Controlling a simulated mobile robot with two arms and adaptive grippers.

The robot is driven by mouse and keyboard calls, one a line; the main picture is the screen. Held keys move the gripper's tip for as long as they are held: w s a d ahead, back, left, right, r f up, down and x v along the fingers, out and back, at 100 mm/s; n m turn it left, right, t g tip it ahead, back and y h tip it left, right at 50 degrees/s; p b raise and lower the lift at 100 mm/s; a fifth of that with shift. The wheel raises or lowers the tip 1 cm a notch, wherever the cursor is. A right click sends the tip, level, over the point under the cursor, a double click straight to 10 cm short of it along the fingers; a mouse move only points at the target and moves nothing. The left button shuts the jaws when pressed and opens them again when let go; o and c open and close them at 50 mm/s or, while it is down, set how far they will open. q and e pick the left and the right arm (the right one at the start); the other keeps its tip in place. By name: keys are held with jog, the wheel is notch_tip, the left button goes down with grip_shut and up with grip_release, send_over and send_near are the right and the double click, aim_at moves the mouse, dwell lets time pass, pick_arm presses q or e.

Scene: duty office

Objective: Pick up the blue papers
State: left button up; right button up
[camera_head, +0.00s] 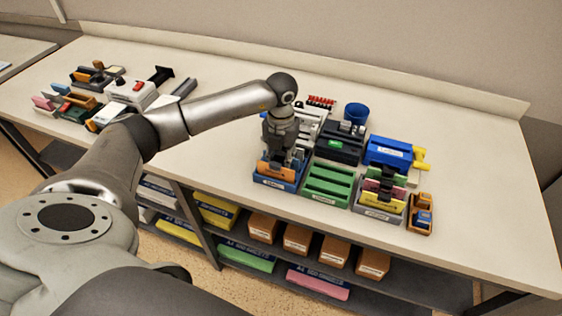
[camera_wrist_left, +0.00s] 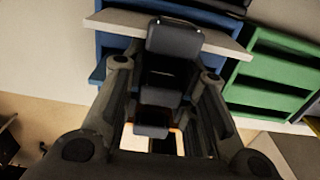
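My left gripper (camera_head: 284,160) points down over the blue tray (camera_head: 275,183) at the front of the table group. Its dark fingers (camera_wrist_left: 162,88) fill the middle of the left wrist view, with the blue tray (camera_wrist_left: 110,42) behind them. A flat pale piece (camera_wrist_left: 222,38) crosses the tray there, and an orange-edged white item shows below between the finger parts. The gripper hides most of the tray's inside. I cannot make out blue papers, nor whether the fingers hold anything. My right gripper is not in view.
A green tray (camera_head: 327,186) stands right beside the blue one. A grey tray with coloured pieces (camera_head: 380,212), a blue box (camera_head: 388,152) and a blue cup (camera_head: 355,112) are nearby. Shelves with orange boxes (camera_head: 297,238) lie below. The table's right part is clear.

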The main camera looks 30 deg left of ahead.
pick_arm(q)
jog(key=shift+c, duration=1.3)
